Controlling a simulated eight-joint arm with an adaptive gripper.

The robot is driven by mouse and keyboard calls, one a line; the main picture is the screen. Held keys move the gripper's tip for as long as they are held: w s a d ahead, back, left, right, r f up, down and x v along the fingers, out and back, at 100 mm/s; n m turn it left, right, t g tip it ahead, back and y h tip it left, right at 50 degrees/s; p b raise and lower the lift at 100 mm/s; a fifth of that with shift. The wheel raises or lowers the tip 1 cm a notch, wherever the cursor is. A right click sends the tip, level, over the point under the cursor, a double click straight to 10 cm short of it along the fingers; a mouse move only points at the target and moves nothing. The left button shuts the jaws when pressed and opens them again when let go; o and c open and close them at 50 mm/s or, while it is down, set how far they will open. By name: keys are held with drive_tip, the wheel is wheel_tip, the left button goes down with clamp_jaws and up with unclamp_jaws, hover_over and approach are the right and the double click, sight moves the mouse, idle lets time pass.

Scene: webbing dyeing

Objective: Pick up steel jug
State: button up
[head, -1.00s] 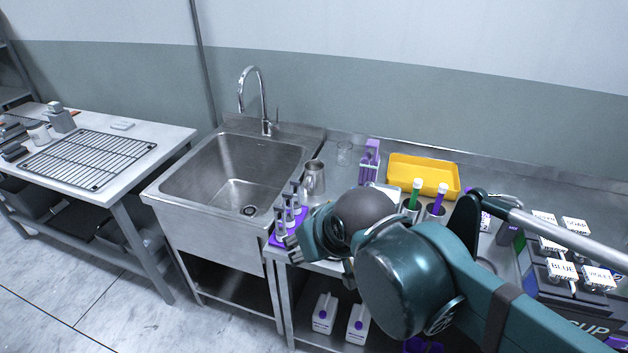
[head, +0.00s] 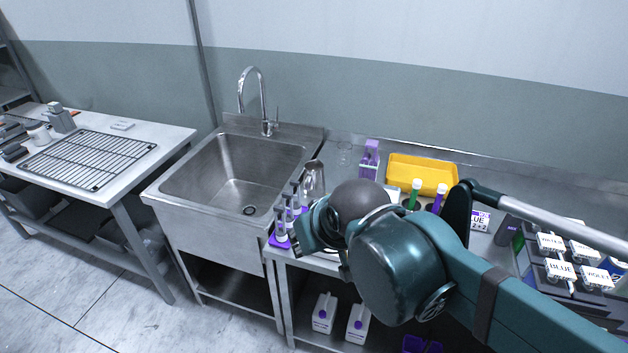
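The steel jug (head: 314,177) stands upright on the steel bench, just right of the sink. Its lower part is partly hidden behind my arm and the dispensers in front. My gripper (head: 299,250) is at the front edge of the bench, below and in front of the jug in the picture. The gripper is small in view and partly hidden by my own wrist, so I cannot tell whether its fingers are open or shut. No contact with the jug shows.
Several dispensers (head: 289,211) stand in a purple rack close to my gripper. The sink (head: 232,172) is left. Labelled boxes (head: 562,270) are at right.

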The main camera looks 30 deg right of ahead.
drive_tip(key=w+d+r+m+g+p, duration=0.1)
drive_tip(key=w+d+r+m+p, duration=0.2)
drive_tip(key=w, duration=0.5)
drive_tip(key=m+g+h+p, duration=0.3)
drive_tip(key=m+p, duration=0.3)
drive_tip(key=p, duration=0.6)
hover_over(307, 183)
drive_tip(key=s+a, duration=0.3)
wheel_tip(307, 183, down, 4)
drive_tip(key=shift+s, duration=0.15)
drive_tip(key=shift+f, duration=0.2)
drive_tip(key=shift+x, duration=3.25)
